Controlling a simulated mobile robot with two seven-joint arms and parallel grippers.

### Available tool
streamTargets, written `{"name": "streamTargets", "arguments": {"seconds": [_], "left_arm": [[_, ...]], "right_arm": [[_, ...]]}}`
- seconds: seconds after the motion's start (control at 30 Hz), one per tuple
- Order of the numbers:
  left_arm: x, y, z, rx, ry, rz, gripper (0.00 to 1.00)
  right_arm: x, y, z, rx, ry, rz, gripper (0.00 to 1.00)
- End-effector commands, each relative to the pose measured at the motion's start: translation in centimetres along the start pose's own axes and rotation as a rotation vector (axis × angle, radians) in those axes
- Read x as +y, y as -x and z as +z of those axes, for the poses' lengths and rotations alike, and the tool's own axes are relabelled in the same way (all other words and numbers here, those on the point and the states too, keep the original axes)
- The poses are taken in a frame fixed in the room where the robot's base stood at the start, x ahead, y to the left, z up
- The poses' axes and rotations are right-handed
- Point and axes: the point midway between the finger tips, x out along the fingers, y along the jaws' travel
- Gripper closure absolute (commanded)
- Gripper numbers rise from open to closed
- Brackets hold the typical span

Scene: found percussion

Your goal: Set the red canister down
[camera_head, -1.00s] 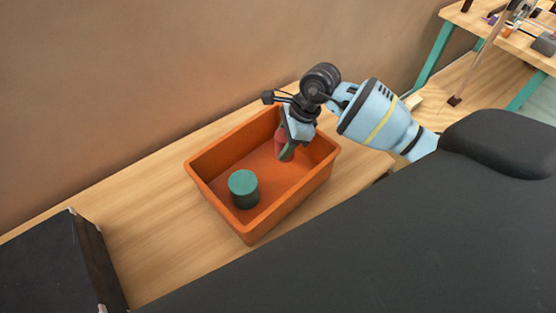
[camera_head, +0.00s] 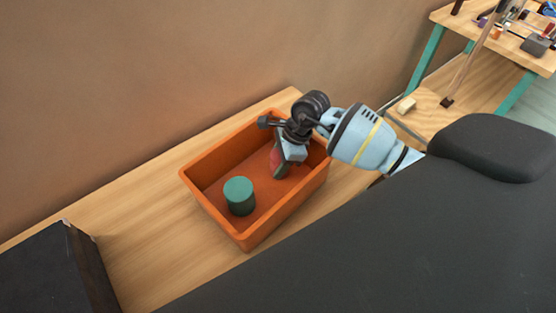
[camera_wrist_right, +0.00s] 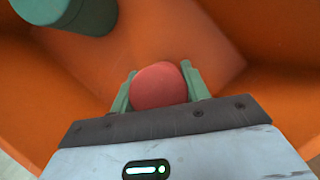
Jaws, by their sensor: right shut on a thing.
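The red canister (camera_head: 275,161) is inside the orange bin, low near its far right part, mostly hidden behind my gripper in the head view. My right gripper (camera_head: 281,170) is shut on it. In the right wrist view the round red end of the canister (camera_wrist_right: 159,86) sits between the two green fingers of my right gripper (camera_wrist_right: 160,84). I cannot tell whether the canister touches the bin floor. My left gripper is not in view.
The orange bin (camera_head: 215,216) stands on a wooden bench (camera_head: 140,210). A green canister (camera_head: 239,196) stands in its near left part, apart from the red one. A dark box (camera_head: 45,270) is at the lower left. A cluttered table (camera_head: 515,45) stands at the upper right.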

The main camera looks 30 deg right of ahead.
Motion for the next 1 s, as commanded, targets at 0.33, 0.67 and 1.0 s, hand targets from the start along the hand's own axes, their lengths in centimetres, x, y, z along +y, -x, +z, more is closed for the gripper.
{"name": "streamTargets", "arguments": {"seconds": [0.33, 0.67, 1.0], "left_arm": [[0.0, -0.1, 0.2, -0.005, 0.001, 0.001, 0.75], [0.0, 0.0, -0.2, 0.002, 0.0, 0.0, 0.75], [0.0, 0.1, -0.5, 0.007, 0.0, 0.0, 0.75]], "right_arm": [[0.0, -0.2, -0.1, 0.0, 0.0, 0.0, 0.32], [-0.1, 0.6, 0.1, 0.0, 0.001, -0.002, 0.32], [-0.1, 6.7, 0.0, 0.002, 0.002, -0.004, 0.32]]}}
